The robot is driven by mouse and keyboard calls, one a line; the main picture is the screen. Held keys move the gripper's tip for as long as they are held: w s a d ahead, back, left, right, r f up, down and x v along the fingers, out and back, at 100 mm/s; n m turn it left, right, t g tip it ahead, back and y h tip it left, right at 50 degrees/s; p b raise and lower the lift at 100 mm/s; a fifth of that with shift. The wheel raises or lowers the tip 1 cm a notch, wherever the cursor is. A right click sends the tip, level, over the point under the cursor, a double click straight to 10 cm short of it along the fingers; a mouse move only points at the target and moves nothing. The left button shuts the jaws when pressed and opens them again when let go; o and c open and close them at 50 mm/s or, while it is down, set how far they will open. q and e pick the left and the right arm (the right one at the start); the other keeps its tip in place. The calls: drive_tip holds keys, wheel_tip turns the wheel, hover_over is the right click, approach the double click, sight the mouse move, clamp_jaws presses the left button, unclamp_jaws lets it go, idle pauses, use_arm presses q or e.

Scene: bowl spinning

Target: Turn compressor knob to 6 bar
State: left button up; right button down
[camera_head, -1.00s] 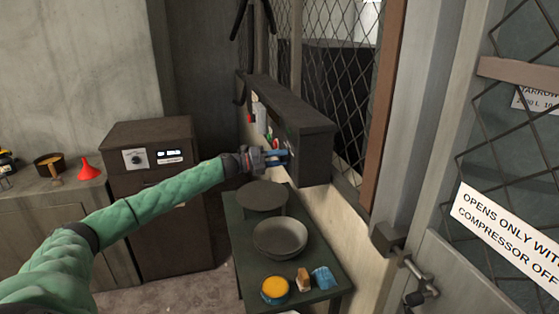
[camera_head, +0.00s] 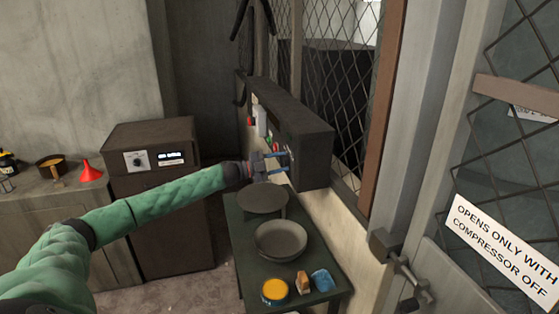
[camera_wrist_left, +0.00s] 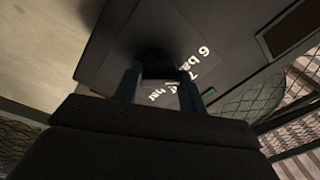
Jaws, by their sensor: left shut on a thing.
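The compressor knob (camera_wrist_left: 158,58) is a dark round shape on a dark panel (camera_wrist_left: 105,55) in the left wrist view. White labels lie beside it; "6 bar" (camera_wrist_left: 203,54) reads clearly, and the others are partly hidden. My left gripper (camera_wrist_left: 160,80) has one finger on each side of the knob and is shut on it. In the head view my left gripper (camera_head: 287,162) reaches the front of the dark wall box (camera_head: 305,135). The knob is too small to make out there, and its pointer is not visible. My right gripper is not in view.
A small table (camera_head: 325,265) below my left gripper carries a grey bowl (camera_head: 281,239), a yellow-topped jar (camera_head: 275,290) and a blue item (camera_head: 322,281). A dark cabinet (camera_head: 160,215) stands left. A mesh door with a sign (camera_head: 505,250) is at right.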

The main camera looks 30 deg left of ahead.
use_arm(q)
drive_tip(key=shift+f+n+p, duration=0.2)
drive_tip(key=shift+n+p, duration=0.3)
drive_tip(key=shift+n, duration=0.8)
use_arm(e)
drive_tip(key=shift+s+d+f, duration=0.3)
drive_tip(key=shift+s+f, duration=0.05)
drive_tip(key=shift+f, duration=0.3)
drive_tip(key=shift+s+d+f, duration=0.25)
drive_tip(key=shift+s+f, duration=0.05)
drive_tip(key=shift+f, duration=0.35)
use_arm(q)
drive_tip(key=shift+s, duration=0.1)
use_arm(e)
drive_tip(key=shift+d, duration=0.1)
use_arm(q)
drive_tip(key=o, duration=0.9)
drive_tip(key=shift+r, duration=0.1)
